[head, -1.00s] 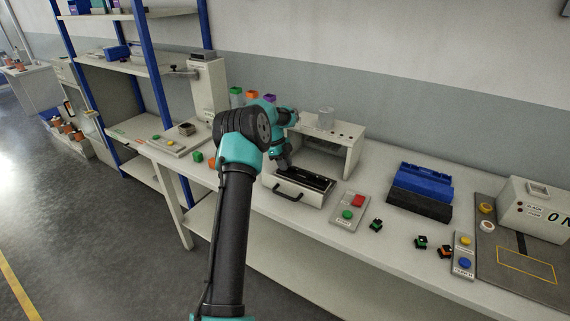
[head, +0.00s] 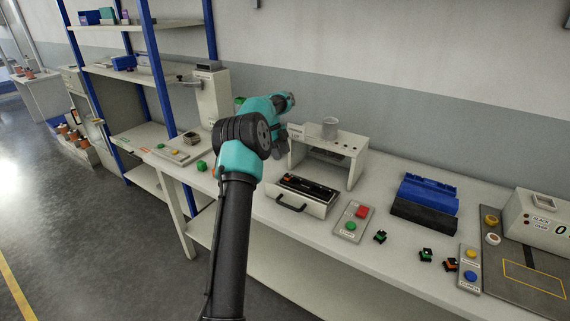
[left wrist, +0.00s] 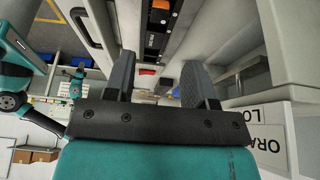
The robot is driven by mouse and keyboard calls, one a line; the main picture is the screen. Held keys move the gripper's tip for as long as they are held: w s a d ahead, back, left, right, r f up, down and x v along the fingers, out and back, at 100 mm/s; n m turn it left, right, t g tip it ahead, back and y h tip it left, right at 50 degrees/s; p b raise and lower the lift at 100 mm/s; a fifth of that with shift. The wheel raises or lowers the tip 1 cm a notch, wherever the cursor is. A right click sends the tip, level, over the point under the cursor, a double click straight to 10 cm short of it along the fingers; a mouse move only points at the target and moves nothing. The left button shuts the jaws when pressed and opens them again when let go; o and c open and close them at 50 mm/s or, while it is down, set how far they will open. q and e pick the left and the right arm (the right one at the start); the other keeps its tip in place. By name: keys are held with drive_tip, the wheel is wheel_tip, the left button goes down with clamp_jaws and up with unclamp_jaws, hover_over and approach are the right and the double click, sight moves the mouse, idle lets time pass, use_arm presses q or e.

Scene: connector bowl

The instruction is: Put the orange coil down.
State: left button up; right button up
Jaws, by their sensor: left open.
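My left gripper (head: 281,146) is open and empty, raised above and behind the open drawer (head: 299,203) of the light box on the bench. In the left wrist view its two dark fingers stand apart, with nothing held between them. The drawer holds a black insert (head: 308,188). In the left wrist view an orange piece (left wrist: 161,4), probably the orange coil, sits in that insert at the top edge, cut off by the picture, clear of the fingers. My right gripper does not show clearly in either view.
A button panel (head: 354,219) stands right of the drawer. Small black parts with green (head: 380,237) or orange (head: 450,265) tops lie along the front. A blue bin (head: 428,190) stands behind. A green block (head: 201,166) lies left of my arm.

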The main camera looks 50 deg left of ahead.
use_arm(q)
drive_tip(key=shift+v, duration=1.2)
